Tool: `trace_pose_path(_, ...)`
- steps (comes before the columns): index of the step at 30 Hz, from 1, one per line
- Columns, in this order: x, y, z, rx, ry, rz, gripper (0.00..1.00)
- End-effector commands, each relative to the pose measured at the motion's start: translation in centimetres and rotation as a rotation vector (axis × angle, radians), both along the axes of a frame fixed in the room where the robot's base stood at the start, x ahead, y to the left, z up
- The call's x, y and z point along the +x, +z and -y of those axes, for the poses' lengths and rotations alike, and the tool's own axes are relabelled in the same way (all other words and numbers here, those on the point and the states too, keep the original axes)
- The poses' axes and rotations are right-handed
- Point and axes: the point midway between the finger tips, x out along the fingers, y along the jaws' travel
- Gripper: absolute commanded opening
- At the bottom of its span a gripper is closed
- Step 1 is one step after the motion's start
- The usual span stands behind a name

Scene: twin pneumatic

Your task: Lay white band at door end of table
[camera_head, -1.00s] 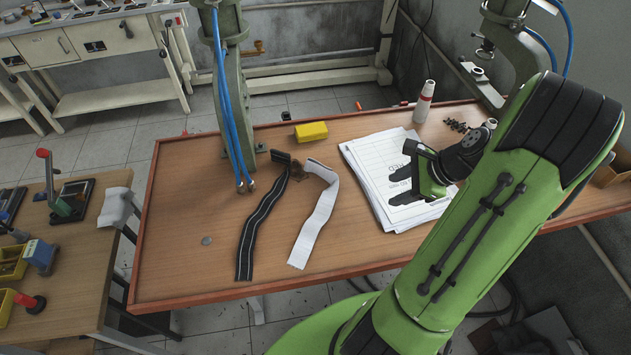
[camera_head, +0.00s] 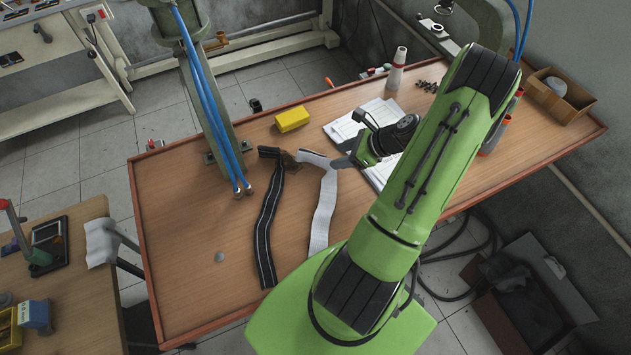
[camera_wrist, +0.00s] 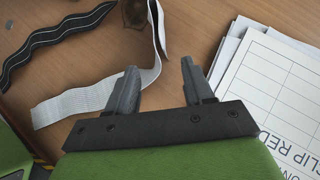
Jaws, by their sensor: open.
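The white band (camera_head: 323,205) lies in a bent strip on the wooden table (camera_head: 180,260), to the right of a black band (camera_head: 266,225) with pale lines. The far ends of both bands lie by a dark brown piece (camera_head: 288,163). My gripper (camera_head: 343,163) is just right of the white band's upper part. The black band (camera_wrist: 50,38) is at the upper left.
Papers (camera_head: 350,122) lie right of my gripper, partly hidden by my arm. A yellow block (camera_head: 292,119), a white bottle (camera_head: 397,68) and a green press column (camera_head: 205,90) stand along the far side. The table's left part is mostly clear, apart from a small grey disc (camera_head: 219,257).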

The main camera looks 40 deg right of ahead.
Motion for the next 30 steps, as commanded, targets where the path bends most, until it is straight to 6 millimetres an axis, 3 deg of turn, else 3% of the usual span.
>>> trace_pose_path(12, 4.0, -4.2, -2.2, -0.001, 0.0, -0.002, 0.52)
trace_pose_path(19, 4.3, -4.4, -2.3, -0.003, -0.002, -0.001, 0.52)
trace_pose_path(30, 4.2, -4.4, -2.2, -0.002, -0.001, -0.001, 0.0)
